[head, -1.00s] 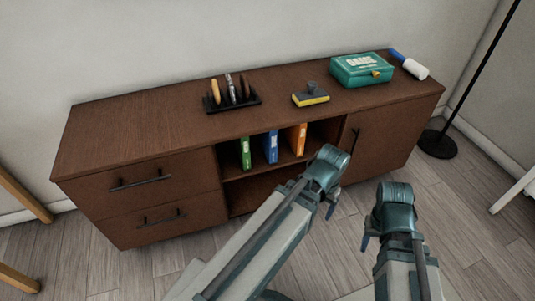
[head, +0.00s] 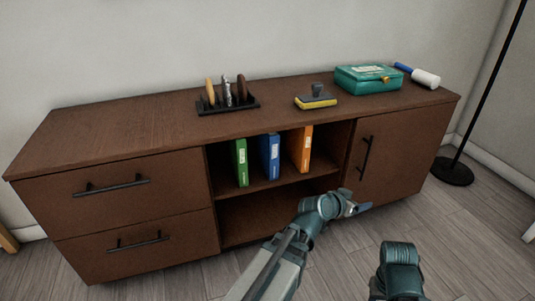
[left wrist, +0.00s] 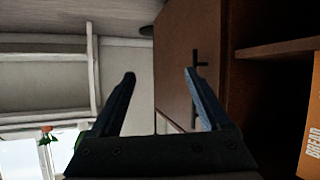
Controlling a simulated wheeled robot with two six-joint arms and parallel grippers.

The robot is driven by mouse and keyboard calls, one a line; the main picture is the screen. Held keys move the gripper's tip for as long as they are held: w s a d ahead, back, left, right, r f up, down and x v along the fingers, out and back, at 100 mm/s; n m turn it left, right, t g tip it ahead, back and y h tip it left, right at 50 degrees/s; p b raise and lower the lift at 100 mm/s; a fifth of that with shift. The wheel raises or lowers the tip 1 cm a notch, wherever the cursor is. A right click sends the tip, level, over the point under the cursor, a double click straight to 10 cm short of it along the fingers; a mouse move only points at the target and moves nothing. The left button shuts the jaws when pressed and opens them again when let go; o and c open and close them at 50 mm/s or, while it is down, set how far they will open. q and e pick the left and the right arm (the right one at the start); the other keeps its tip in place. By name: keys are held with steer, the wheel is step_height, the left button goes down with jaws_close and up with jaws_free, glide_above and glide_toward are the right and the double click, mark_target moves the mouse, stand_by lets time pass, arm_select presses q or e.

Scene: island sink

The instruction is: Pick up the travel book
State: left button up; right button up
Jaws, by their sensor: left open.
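Three upright books stand apart in the upper open shelf of the brown cabinet: a green book (head: 240,162), a blue book (head: 270,156) and an orange book (head: 302,149). I cannot read from here which is the travel book. In the left wrist view the orange book (left wrist: 318,125) shows at the right edge, with lettering like "BREAD". My left gripper (head: 357,208) is in front of the cabinet, below and right of the books. Its fingers (left wrist: 160,74) are apart with nothing between them. My right gripper (head: 398,285) is at the bottom right, its fingers hidden.
The cabinet (head: 110,130) has drawers on the left and a handled door (head: 395,150) on the right. On top are a rack of tools (head: 228,102), a yellow-grey brush (head: 316,100), a green box (head: 368,78) and a white-blue roller (head: 425,79). The lower shelf is empty.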

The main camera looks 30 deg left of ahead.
mark_target(277, 146)
arm_select(q)
steer(key=w+a+r+n+t+y, duration=0.4)
steer(key=a+r+t+y, duration=0.3)
steer(key=r, duration=0.4)
steer(key=s+a+f+n+g+y, duration=0.1)
steer(key=s+a+n+g+y, duration=0.4)
steer(key=a, duration=0.3)
steer(key=s+a+n+g+y, duration=0.2)
steer(key=s+a+n+y, duration=0.15)
steer(key=a+y, duration=0.35)
steer(key=shift+n+h, duration=0.35)
steer(key=shift+h, duration=0.05)
steer(key=x, duration=0.9)
steer(key=shift+w+a+f, duration=0.2)
steer(key=shift+a+f, duration=0.1)
steer(key=shift+a, duration=0.05)
steer(key=shift+s+a+f+x, duration=0.1)
steer(key=shift+x, duration=0.85)
steer(key=shift+s+a+f+x, duration=0.1)
steer(key=shift+x, duration=0.85)
steer(key=shift+s+a+f+x, duration=0.1)
steer(key=shift+s+x, duration=0.05)
steer(key=shift+x, duration=0.8)
jaws_close()
steer(key=shift+d, duration=0.1)
